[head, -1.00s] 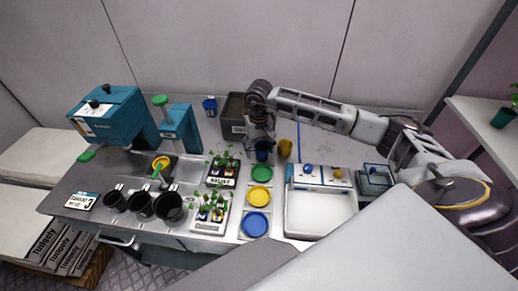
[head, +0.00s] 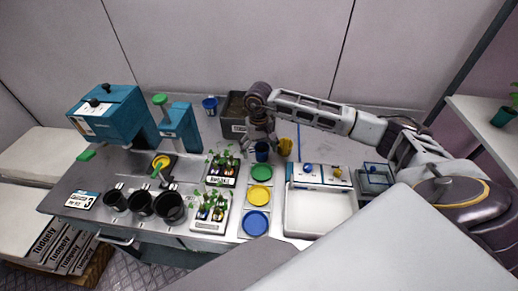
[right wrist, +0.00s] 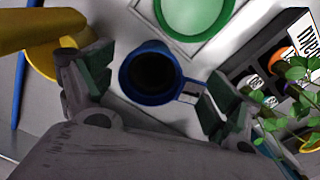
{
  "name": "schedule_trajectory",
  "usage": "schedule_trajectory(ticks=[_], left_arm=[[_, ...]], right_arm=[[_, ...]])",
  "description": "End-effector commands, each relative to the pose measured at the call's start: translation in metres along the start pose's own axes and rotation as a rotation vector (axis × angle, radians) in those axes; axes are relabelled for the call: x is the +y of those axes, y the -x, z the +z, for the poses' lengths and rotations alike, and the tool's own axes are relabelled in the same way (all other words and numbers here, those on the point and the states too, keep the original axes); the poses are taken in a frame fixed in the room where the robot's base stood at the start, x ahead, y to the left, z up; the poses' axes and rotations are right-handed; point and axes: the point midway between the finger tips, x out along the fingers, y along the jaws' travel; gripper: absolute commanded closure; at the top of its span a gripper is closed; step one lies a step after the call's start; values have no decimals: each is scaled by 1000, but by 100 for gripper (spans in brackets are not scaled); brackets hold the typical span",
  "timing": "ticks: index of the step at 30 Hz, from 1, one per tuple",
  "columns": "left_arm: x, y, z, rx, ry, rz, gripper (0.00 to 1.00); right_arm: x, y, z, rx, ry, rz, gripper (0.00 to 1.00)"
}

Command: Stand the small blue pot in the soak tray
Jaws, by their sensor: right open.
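A blue pot (head: 262,151) with a dark inside and a small white label stands behind the green disc; it also shows in the right wrist view (right wrist: 150,72). My right gripper (head: 262,143) is over it, pointing down. In the right wrist view, my open fingers (right wrist: 155,88) are on either side of the pot, with gaps visible. Another blue pot (head: 210,106) stands at the back; which is smaller is hard to tell. A wide, shallow white tray (head: 288,222), apparently the soak tray, is at the front right and looks empty. My left gripper is out of view.
A yellow pot (head: 285,147) stands close right of the gripper. Green (head: 261,173), yellow (head: 258,194) and blue (head: 255,222) discs line the way to the front. Seedling racks (head: 209,225) stand left of them. A dark grey bin (head: 234,108) is behind the gripper.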

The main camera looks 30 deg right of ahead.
Motion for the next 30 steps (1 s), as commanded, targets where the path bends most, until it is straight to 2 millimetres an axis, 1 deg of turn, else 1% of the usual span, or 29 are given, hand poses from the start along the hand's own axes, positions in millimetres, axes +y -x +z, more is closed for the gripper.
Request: schedule_trajectory(ticks=[11, 17, 30], left_arm=[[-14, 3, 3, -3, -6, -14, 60], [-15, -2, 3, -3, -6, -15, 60], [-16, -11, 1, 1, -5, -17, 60]], right_arm=[[0, 4, 0, 1, 0, 0, 11], [0, 23, -1, 3, 0, -1, 11], [0, 83, -1, 3, 0, -2, 11]])
